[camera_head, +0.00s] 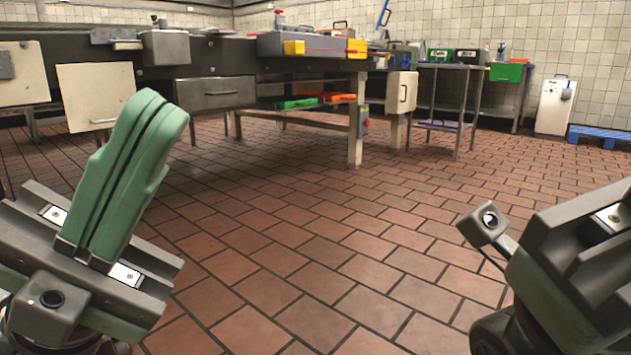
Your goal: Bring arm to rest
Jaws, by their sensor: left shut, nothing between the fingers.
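My left gripper (148,108) is at the lower left in the head view, its two green fingers pressed together and pointing up, with nothing between them. It is held above the tiled floor, apart from any object. My right gripper body (590,235) shows at the lower right edge. Its fingers are outside the picture, so its opening is hidden.
A long dark workbench (215,72) stands at the back left, with a grey drawer (215,93) and a yellow-ended box (310,45) on top. A smaller metal table (450,68) and a blue pallet (600,133) stand further right. The red-brown floor (320,230) between is clear.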

